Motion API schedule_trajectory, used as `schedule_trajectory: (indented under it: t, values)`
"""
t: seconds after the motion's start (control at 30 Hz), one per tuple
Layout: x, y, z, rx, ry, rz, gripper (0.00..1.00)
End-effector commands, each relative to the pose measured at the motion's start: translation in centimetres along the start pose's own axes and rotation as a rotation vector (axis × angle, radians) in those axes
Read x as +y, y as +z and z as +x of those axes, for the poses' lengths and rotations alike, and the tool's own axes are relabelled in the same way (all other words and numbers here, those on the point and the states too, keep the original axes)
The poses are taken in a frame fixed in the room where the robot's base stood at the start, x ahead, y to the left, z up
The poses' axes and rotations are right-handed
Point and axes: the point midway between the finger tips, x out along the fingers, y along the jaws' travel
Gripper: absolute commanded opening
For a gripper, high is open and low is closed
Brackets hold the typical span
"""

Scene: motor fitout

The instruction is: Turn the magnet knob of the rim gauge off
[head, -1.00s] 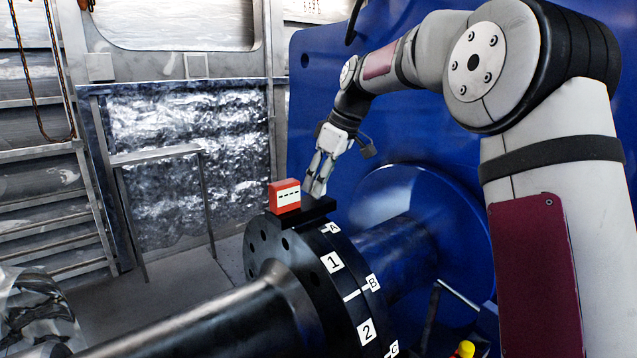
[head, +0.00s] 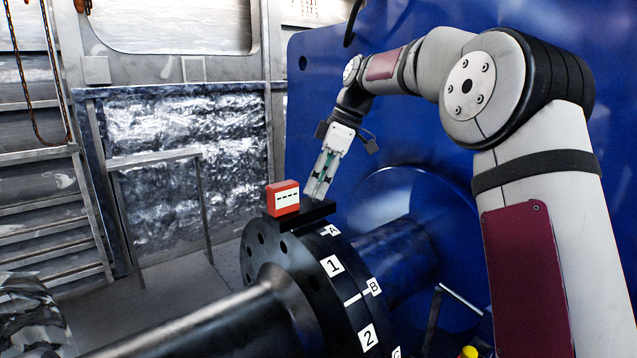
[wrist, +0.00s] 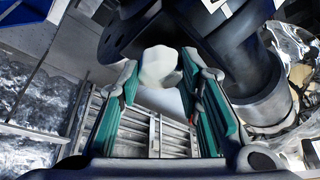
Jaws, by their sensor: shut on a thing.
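The rim gauge has a red box (head: 283,198) with a white dashed display and a black base (head: 312,212). It sits on top of the black flange rim (head: 300,262), near label A. My gripper (head: 318,192) reaches down from above, just behind the red box, with its fingertips at the base. In the wrist view its green-padded fingers (wrist: 160,85) stand on both sides of a pale rounded thing (wrist: 158,64), which appears to be the magnet knob, and are shut on it. The knob's marking cannot be read. In the head view the knob is hidden or too small to make out.
A large blue plate (head: 400,150) stands close behind the arm and flange. A shaft (head: 190,325) runs toward the lower left. A metal handrail (head: 155,160) and grey floor lie to the left. A yellow thing (head: 469,352) shows at the bottom edge.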

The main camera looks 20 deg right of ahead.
Motion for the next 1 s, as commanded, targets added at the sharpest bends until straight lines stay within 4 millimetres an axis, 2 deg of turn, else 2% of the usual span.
schedule_trajectory:
  t: [0.17,0.2,0.23,0.53,0.67,0.77,1.0]
  values:
    - [0.0,0.0,0.0,0.0,0.002,0.0,0.04]
    - [0.0,0.0,0.0,0.001,0.002,0.001,0.39]
    - [0.0,0.0,0.0,0.001,0.002,0.001,0.4]
    - [0.0,0.0,-0.1,0.001,0.001,0.001,0.4]
    - [0.1,0.0,-1.0,0.001,0.003,0.001,0.4]
    - [0.1,0.0,-2.5,0.001,0.005,0.001,0.4]
    - [0.1,0.0,-7.7,0.002,0.005,0.002,0.4]
